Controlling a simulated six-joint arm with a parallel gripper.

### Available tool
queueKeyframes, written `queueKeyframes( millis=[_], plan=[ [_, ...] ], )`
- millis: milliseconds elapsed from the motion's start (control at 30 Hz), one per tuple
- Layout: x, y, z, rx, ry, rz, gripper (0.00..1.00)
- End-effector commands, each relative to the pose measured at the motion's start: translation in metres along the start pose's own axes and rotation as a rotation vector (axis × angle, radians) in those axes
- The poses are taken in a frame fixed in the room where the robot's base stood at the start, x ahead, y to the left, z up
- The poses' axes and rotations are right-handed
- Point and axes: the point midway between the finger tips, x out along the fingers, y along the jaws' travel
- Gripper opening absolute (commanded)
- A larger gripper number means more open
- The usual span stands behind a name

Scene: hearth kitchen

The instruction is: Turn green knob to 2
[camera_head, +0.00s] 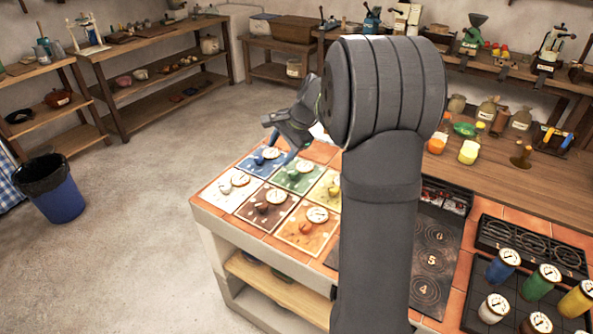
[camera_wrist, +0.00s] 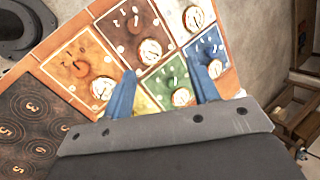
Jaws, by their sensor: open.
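The green tile (camera_head: 289,184) lies in the back row of a block of coloured tiles, between the blue and yellow ones. It bears a small green knob (camera_head: 292,172) and a round white dial (camera_head: 305,166). In the wrist view the green tile (camera_wrist: 160,88) shows between my fingers, with its dial (camera_wrist: 182,97) near the right finger. The knob's setting is too small to read. My gripper (camera_head: 280,151) is open and empty, above the blue and green tiles. In the wrist view its two blue fingers (camera_wrist: 160,66) stand well apart.
Blue (camera_head: 250,166), yellow (camera_head: 322,196), white (camera_head: 222,194), brown (camera_head: 258,213) and orange (camera_head: 300,240) tiles with their own knobs and dials surround it closely. Numbered hobs (camera_head: 431,261) and coloured dial-topped cylinders, one green (camera_head: 540,284), stand to the right.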

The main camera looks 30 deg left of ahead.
Motion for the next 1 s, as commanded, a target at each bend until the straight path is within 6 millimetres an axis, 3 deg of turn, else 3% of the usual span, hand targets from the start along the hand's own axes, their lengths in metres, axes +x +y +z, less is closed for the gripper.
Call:
queueKeyframes(
  millis=[100, 267, 400, 700, 833, 1000],
  plan=[
    [0.025, 0.014, -0.002, 0.181, -0.122, -0.092, 0.55],
    [0.046, 0.025, -0.012, 0.439, -0.252, -0.235, 0.55],
    [0.059, 0.037, -0.031, 0.681, -0.334, -0.366, 0.55],
    [0.074, 0.084, -0.094, 1.209, -0.403, -0.643, 0.55],
    [0.077, 0.104, -0.116, 1.365, -0.398, -0.725, 0.55],
    [0.079, 0.117, -0.128, 1.455, -0.391, -0.773, 0.55]
  ],
)
